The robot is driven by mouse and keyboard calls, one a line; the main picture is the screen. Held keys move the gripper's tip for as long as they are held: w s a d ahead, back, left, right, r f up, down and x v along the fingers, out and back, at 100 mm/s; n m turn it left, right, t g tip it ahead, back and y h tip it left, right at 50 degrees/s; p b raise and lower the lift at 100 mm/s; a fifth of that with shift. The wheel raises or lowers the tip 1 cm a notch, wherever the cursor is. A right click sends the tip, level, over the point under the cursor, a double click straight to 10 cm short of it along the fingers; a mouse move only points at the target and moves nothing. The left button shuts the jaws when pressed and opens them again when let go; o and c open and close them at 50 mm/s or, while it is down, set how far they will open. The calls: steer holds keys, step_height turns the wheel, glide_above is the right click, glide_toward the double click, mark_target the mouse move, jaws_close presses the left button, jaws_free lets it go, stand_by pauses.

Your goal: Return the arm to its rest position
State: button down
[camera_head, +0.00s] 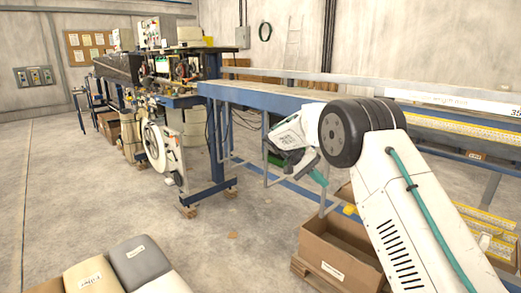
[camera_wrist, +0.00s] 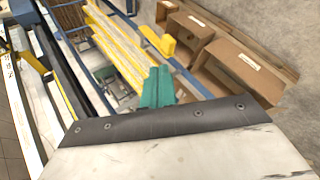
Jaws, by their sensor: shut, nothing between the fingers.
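My white arm with a black joint reaches up from the lower right in the head view and bends down to the left. My gripper (camera_head: 319,178) hangs in front of the blue-framed bench, above and a little left of an open cardboard box. In the wrist view my gripper (camera_wrist: 157,86) shows as two teal fingers pressed together with nothing between them. The fingers appear clear of the boxes and rails. The black joint and white link hide part of the bench in the head view.
The open cardboard box (camera_head: 340,250) stands on the floor below my gripper. The blue bench (camera_head: 265,98) runs behind it, with a laminating machine (camera_head: 165,75) at left. Yellow strips (camera_wrist: 118,45) and cardboard boxes (camera_wrist: 245,68) show in the wrist view. The floor (camera_head: 90,190) at left is clear.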

steer(key=s+r+n+t+y, duration=0.1)
steer(key=s+r+y, duration=0.2)
steer(key=s, duration=1.3)
steer(key=s+r+n+t+y, duration=0.1)
steer(key=s+r+t+y, duration=0.1)
steer(key=s, duration=1.5)
steer(key=s+r+n+t+y, duration=0.2)
steer(key=s+r+y, duration=0.2)
steer(key=s, duration=1.2)
steer(key=shift+s+d+r, duration=0.25)
steer(key=shift+d+r, duration=0.05)
steer(key=shift+r, duration=0.6)
